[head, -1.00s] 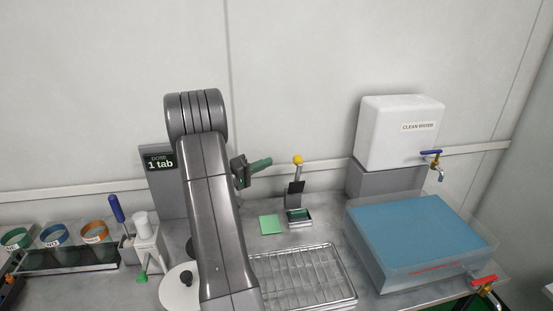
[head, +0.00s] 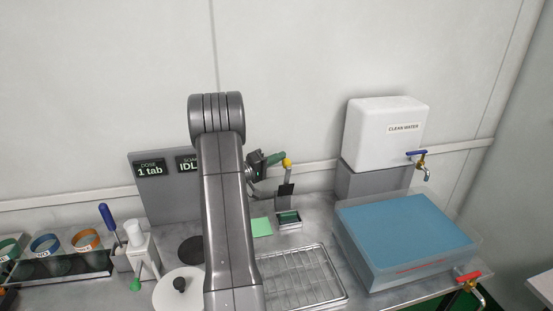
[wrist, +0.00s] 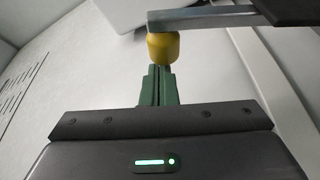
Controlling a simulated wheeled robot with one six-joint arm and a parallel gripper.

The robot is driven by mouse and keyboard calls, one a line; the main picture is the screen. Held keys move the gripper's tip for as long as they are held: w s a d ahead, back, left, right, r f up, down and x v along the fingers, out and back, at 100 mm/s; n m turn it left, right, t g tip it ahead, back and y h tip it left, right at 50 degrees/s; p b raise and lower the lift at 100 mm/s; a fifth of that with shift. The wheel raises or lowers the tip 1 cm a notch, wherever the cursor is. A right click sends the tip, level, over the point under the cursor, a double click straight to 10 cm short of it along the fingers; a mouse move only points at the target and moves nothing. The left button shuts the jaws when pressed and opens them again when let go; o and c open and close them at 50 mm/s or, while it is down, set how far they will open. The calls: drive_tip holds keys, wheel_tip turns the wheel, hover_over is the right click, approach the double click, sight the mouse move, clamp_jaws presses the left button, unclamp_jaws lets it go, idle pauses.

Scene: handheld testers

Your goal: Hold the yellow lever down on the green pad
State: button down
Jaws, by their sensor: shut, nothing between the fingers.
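The yellow lever knob (head: 287,162) tops an upright lever with a black plate (head: 286,189) and a small base (head: 288,218) on the counter. In the wrist view the knob (wrist: 163,48) sits on a grey metal bar, just beyond my fingertips. The light green pad (head: 262,227) lies flat on the counter to the left of the base. My gripper (head: 280,158) has green fingers, shut and empty, level with the knob and at its left side. I cannot tell whether the tips touch it. The fingers also show in the wrist view (wrist: 158,72).
A wire rack (head: 300,277) lies in front of the lever. A blue-topped tub (head: 405,235) and a clean-water tank (head: 385,135) stand to the right. Left of my arm are a dose display (head: 150,168), a white pump bottle (head: 140,245) and a white lid (head: 180,288).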

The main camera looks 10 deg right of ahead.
drive_tip(key=shift+s+b, duration=0.1)
drive_tip(key=shift+b, duration=0.2)
drive_tip(key=s+f+m+g+h+b, duration=0.1)
drive_tip(key=s+f+m+b, duration=0.2)
drive_tip(key=b, duration=1.3)
drive_tip(key=s+f+m+h+b, duration=0.1)
drive_tip(key=s+f+m+b, duration=0.2)
drive_tip(key=s+b, duration=0.6)
drive_tip(key=m+b, duration=0.2)
drive_tip(key=b, duration=0.5)
drive_tip(key=shift+s+d+m+g+b, duration=0.2)
drive_tip(key=shift+s+m+g+b, duration=0.15)
drive_tip(key=shift+s+m+g, duration=0.05)
drive_tip(key=shift+f, duration=0.15)
drive_tip(key=shift+s, duration=0.1)
idle(1.1)
wheel_tip(320, 180, up, 10)
drive_tip(key=p, duration=0.3)
idle(0.3)
